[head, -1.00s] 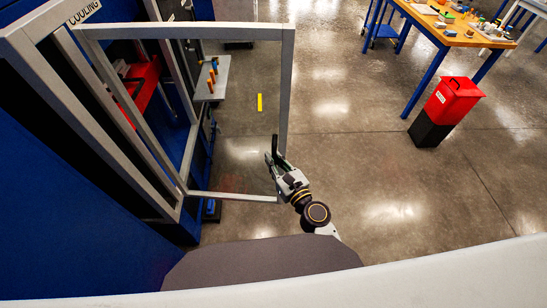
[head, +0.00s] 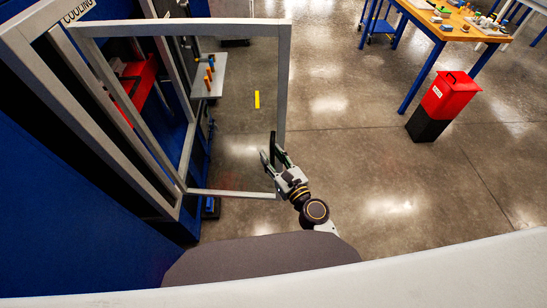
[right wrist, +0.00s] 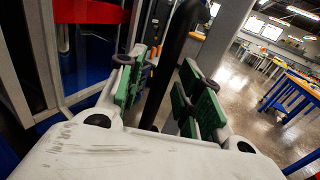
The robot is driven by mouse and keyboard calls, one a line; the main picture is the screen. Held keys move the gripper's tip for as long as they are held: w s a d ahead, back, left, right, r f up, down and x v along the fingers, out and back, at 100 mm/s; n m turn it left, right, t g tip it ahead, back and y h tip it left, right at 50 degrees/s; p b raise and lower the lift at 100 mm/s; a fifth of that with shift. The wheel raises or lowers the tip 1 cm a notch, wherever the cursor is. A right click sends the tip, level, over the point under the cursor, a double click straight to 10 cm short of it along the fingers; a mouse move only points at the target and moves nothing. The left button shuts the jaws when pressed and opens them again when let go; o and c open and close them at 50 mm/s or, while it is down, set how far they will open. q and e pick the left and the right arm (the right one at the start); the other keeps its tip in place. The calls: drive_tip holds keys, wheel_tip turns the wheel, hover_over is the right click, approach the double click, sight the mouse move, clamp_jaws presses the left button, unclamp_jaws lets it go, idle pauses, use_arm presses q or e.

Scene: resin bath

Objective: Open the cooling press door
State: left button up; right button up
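The cooling press door (head: 281,80) is a grey frame in the head view, swung out wide from the press (head: 40,75), whose sign reads COOLING. Its black bar handle (head: 272,145) is on the upright at the door's free edge. My right gripper (head: 274,158) is at this handle with its fingers spread. In the right wrist view the handle (right wrist: 170,65) runs between the green finger pads of the right gripper (right wrist: 160,92), with gaps showing on both sides. My left gripper is in neither view.
Inside the press is a red part (head: 137,85). A small shelf (head: 209,82) with orange pegs stands behind the door. A red and black bin (head: 443,103) and a wooden-topped workbench (head: 450,28) stand to the right. The floor between door and bin is clear.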

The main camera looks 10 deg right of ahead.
drive_tip(key=v, duration=1.2)
idle(0.8)
idle(0.7)
